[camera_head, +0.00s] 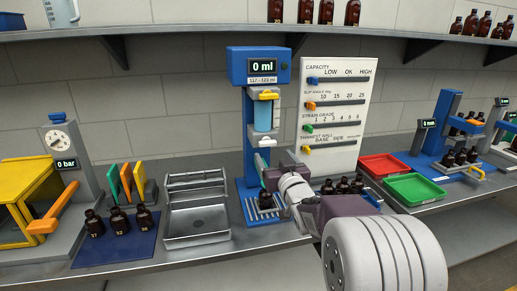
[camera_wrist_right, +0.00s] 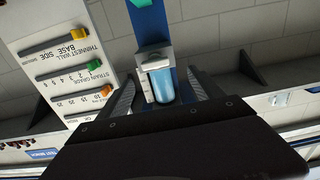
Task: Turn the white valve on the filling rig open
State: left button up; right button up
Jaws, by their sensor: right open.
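The filling rig (camera_head: 251,130) is a blue column with a 0 ml display, a yellow handle near the top and a clear blue cylinder (camera_head: 263,115). The white valve (camera_head: 267,142) is just below the cylinder. It seems to be the white block above the cylinder in the turned right wrist view (camera_wrist_right: 153,57). My right gripper (camera_head: 264,164) is open just below and in front of the valve; its tips are hard to make out. In the right wrist view its fingers (camera_wrist_right: 160,92) frame the cylinder and valve from either side; contact cannot be told. My left gripper is out of view.
A dark bottle (camera_head: 265,199) stands at the rig's base. A metal tray (camera_head: 197,240) is to the left, and several bottles stand on a blue mat (camera_head: 112,249). A white slider board (camera_head: 335,105) is close on the right, with red (camera_head: 382,157) and green (camera_head: 440,196) trays beyond.

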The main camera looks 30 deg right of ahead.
aim_at(268, 145)
jog(key=x, duration=0.2)
jog(key=p+x, duration=0.1)
jog(key=x, duration=0.1)
jog(key=shift+w+d, duration=0.3)
jog(key=x, duration=0.2)
jog(key=p+x, duration=0.1)
jog(key=shift+w+d, duration=0.3)
jog(key=shift+d, duration=0.15)
jog(key=shift+w+a, duration=0.1)
jog(key=shift+w, duration=0.1)
jog(key=shift+f, duration=0.1)
jog(key=c, duration=1.4)
jog(key=shift+f+n+b, duration=0.15)
jog(key=shift+n+b, duration=0.55)
jog(key=shift+b, duration=0.3)
jog(key=n+b, duration=0.8)
jog(key=n, duration=0.1)
jog(key=shift+n+b, duration=0.35)
jog(key=shift+n, duration=0.05)
pick_arm(q)
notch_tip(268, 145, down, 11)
jog(key=b, duration=0.2)
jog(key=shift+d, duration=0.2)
pick_arm(e)
jog(key=shift+n, duration=2.2)
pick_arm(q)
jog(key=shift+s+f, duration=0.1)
